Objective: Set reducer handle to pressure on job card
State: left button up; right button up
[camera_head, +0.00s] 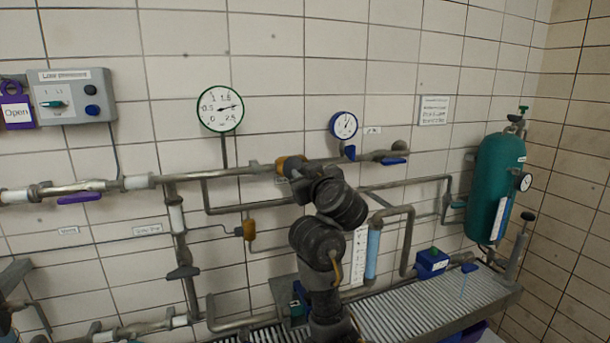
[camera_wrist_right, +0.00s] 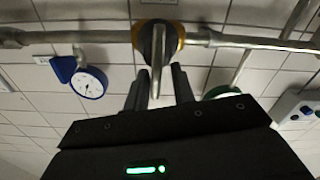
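The reducer is a yellow-and-black body on the horizontal pipe; its yellow part (camera_head: 290,165) shows in the head view, partly behind my right arm. In the right wrist view the reducer body (camera_wrist_right: 176,40) carries a grey handle (camera_wrist_right: 157,62) pointing toward my gripper. My right gripper (camera_wrist_right: 160,88) is open, with one finger either side of the handle and gaps visible. In the head view, my arm hides most of this gripper. A green-rimmed gauge (camera_head: 220,109) has its needle near 2. The likely job card (camera_head: 434,110) is a white wall notice, too small to read. My left gripper is not in view.
A small blue gauge (camera_head: 344,125) is right of the reducer. A grey switch box (camera_head: 72,97) is at left. A teal tank (camera_head: 495,188) stands at right. Pipes with valves run along the wall, above a ribbed grey bench (camera_head: 420,305).

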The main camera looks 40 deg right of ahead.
jog(key=shift+w+f, duration=0.15)
grip_shut()
jog(key=shift+d, duration=0.1)
jog(key=shift+m, duration=0.3)
jog(key=shift+s+d+m, duration=0.1)
jog(key=shift+d+m, duration=0.1)
jog(key=shift+m, duration=1.2)
jog(key=shift+s+d+m, duration=0.1)
jog(key=shift+d+m, duration=0.05)
jog(key=shift+m, duration=1.25)
jog(key=shift+r, duration=0.2)
jog(key=shift+o, duration=1.3)
grip_release()
jog(key=shift+f, duration=0.1)
